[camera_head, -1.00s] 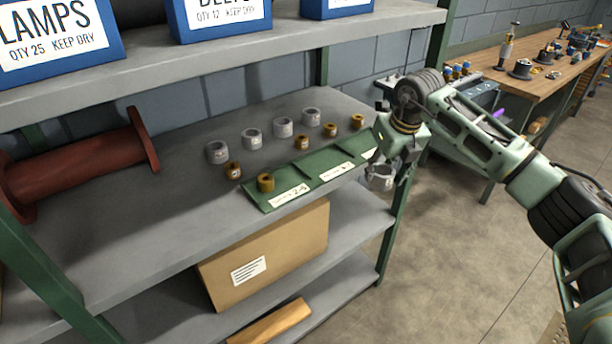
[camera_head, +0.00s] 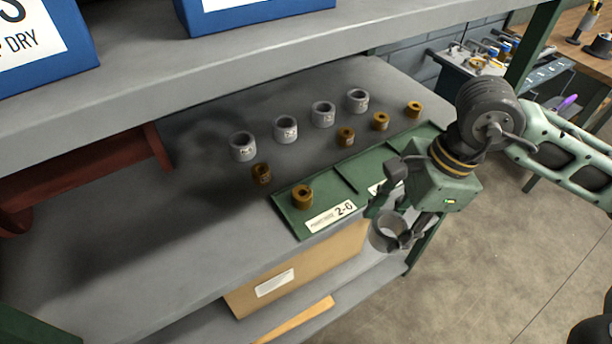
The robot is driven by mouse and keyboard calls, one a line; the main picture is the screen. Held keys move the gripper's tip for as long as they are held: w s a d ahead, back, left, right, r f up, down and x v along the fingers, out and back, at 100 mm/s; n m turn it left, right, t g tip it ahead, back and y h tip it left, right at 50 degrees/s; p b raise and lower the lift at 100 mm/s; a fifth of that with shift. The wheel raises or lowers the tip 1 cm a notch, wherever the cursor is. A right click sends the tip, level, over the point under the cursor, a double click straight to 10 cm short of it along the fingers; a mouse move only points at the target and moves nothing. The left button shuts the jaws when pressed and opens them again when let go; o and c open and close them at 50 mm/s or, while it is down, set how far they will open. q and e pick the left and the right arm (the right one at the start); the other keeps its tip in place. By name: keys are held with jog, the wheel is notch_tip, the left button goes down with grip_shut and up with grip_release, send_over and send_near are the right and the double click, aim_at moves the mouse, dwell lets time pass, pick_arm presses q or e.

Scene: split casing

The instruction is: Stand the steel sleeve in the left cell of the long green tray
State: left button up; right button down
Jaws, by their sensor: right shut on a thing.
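The long green tray (camera_head: 290,216) lies along the shelf's front edge, with dividers and white labels on its front. My right gripper (camera_head: 404,236) is shut on a grey steel sleeve (camera_head: 386,236). It holds the sleeve in front of the tray, out past the shelf edge, with the open end facing up. My right wrist and gripper hide the tray's right part. My left gripper is out of view.
Behind the tray stand several grey sleeves (camera_head: 286,129) and several brass bushings (camera_head: 346,137). A red flanged pipe (camera_head: 90,180) lies at the left. An upper shelf (camera_head: 250,75) with blue boxes overhangs the back. A cardboard box (camera_head: 290,276) is below.

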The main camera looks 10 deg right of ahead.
jog(key=shift+s+a+r, duration=0.15)
jog(key=shift+w+a+r+n+p, duration=0.15)
jog(key=shift+w+a+n+p, duration=0.1)
jog(key=shift+n+p, duration=0.1)
jog(key=w+a+p, duration=0.2)
jog(key=w, duration=0.3)
jog(key=w+a+p, duration=0.1)
jog(key=w+p, duration=0.2)
jog(key=w, duration=0.2)
jog(key=w+a+p, duration=0.2)
jog(key=w, duration=0.3)
jog(key=shift+w+a, duration=0.3)
jog(key=shift+a, duration=0.05)
jog(key=shift+w+f+p, duration=0.15)
jog(key=shift+f+p, duration=0.2)
jog(key=shift+p, duration=0.1)
notch_tip(320, 180, down, 3)
jog(key=shift+r+p, duration=0.1)
jog(key=shift+p, duration=0.8)
jog(key=shift+f+b, duration=0.3)
jog(key=c, duration=0.9)
grip_release()
